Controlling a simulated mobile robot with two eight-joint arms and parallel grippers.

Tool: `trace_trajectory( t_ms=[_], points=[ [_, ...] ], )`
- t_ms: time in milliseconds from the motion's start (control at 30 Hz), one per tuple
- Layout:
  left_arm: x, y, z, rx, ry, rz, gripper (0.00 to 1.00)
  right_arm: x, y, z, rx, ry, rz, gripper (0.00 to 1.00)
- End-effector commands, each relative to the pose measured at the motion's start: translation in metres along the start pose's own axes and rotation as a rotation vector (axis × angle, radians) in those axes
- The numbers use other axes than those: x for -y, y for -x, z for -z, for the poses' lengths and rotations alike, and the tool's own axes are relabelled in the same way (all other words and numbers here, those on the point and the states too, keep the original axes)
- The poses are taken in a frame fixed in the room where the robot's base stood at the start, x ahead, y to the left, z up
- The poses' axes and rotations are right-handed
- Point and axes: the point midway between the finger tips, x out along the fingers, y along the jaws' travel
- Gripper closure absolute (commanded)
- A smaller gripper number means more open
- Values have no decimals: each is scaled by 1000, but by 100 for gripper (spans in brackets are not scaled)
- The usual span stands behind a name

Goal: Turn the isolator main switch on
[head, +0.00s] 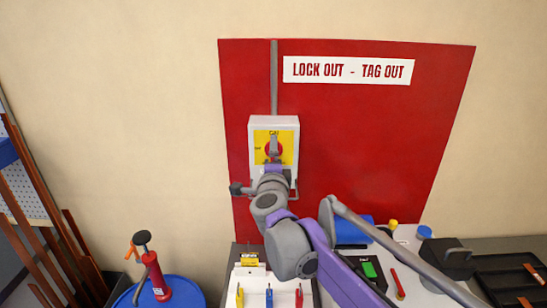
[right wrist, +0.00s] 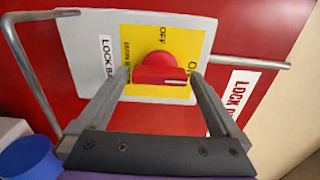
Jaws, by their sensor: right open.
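The isolator main switch (head: 285,158) is a pale box with a yellow plate on the red wall panel. Its red knob (right wrist: 160,66) shows in the right wrist view, with a bar handle and a white line at the end toward the partly hidden ON label. The OFF label is at the knob's other side, at the top of that view. My right gripper (right wrist: 160,76) is open, its fingers standing beyond the two ends of the handle with gaps visible. In the head view my right gripper (head: 273,150) covers part of the knob. My left gripper is out of view.
A metal bar (right wrist: 265,64) sticks out beside the box. Below is a bench with a pale tray (head: 249,282) of several coloured tools. A blue drum (head: 188,295) carries a red pump-like tool (head: 156,275). Brown bars lean at the left.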

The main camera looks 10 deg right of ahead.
Motion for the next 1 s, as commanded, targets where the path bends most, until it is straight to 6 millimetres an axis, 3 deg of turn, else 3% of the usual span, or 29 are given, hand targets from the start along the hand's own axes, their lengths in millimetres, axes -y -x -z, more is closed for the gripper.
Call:
trace_trajectory(
  t_ms=[500, 700, 1000],
  points=[
    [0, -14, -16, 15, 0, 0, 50, -2, 91, -1, 2, -1, -1, 0],
    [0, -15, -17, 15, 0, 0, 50, -1, 103, 0, 1, -1, -1, 0],
    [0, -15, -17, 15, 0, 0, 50, 0, 104, 0, 3, 2, 0, 0]
  ],
)
